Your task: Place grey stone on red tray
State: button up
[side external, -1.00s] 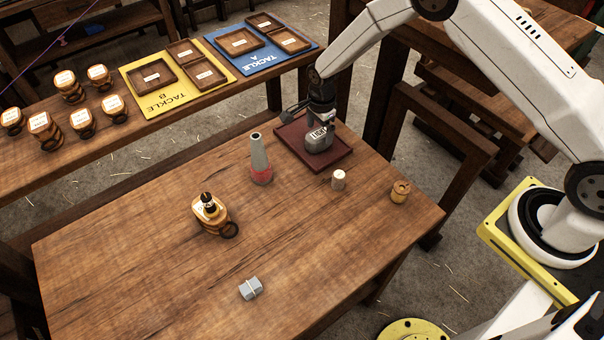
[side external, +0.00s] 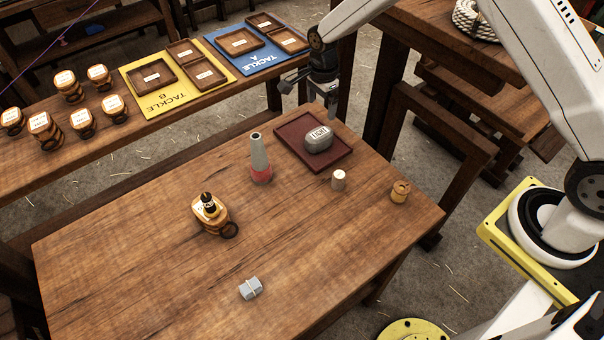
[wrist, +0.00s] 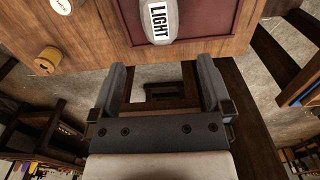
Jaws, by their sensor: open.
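The grey stone (side external: 318,139), with a white label reading LIGHT, rests on the red tray (side external: 341,159) at the back right of the table. In the wrist view the stone (wrist: 165,36) shows at the top, on the dark red tray (wrist: 213,18). My gripper (side external: 308,96) is open and empty, raised above and behind the tray, apart from the stone. In the wrist view its two fingers (wrist: 163,80) are spread wide with nothing between them.
On the table stand a grey and red cone (side external: 260,158), a wooden mug with a dark bottle (side external: 209,213), a pale cork-like piece (side external: 338,180), a wooden spool (side external: 400,192) and a grey block (side external: 250,288). A bench behind holds labelled mugs and trays on yellow and blue boards.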

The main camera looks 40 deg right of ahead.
dwell(0.3)
jog(key=s+d+r+n+t, duration=0.1)
jog(key=s+d+r+n, duration=0.1)
jog(key=s+r+n, duration=0.3)
jog(key=s+d+r+n+t, duration=0.1)
jog(key=s+r+n, duration=0.4)
jog(key=s+n, duration=0.8)
jog(key=s, duration=0.6)
jog(key=shift+d+r+t, duration=0.3)
jog(key=shift+d+r, duration=0.05)
